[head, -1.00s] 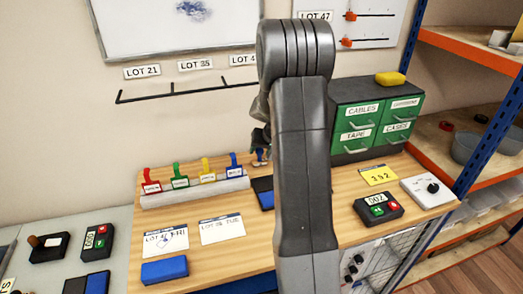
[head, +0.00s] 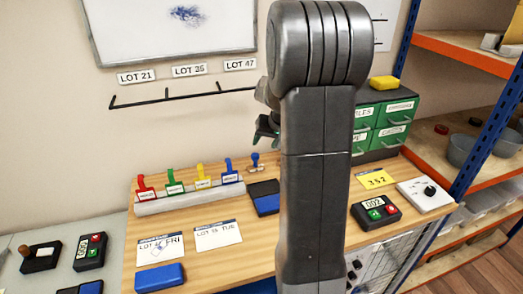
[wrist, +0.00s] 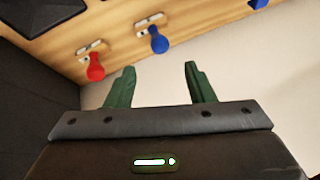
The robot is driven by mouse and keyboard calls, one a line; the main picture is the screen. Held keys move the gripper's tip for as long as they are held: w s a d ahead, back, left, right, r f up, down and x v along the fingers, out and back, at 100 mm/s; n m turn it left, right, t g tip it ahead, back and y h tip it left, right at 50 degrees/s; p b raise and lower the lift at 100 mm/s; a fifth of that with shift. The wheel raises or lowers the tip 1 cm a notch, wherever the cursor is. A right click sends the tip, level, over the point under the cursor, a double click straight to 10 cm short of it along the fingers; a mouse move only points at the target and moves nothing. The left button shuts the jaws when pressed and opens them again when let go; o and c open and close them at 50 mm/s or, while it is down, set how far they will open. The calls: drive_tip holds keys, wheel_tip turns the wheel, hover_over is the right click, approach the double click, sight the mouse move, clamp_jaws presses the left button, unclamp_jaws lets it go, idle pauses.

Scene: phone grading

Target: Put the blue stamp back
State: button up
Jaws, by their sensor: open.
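A small stamp with a blue knob (head: 255,161) stands on the wooden desk just right of the rack (head: 190,202). The blue stamp also shows in the wrist view (wrist: 159,41), with a pale plate beside its knob. My gripper (head: 266,130) has green fingers and is above and behind the blue stamp, clear of it. In the wrist view my gripper (wrist: 160,68) has its fingers apart with nothing between them. The rack carries red, green, yellow and blue upright pieces with white labels. A red-knobbed stamp (wrist: 95,67) stands beside the blue one in the wrist view; my arm hides its place in the head view.
A black and blue pad (head: 264,198) lies in front of the blue stamp. Two paper cards and a blue block (head: 160,277) are at the front left. Green drawers (head: 388,125) stand at the right. A black rail (head: 180,97) is on the wall behind.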

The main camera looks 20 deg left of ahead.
drive_tip(key=shift+v, duration=1.15)
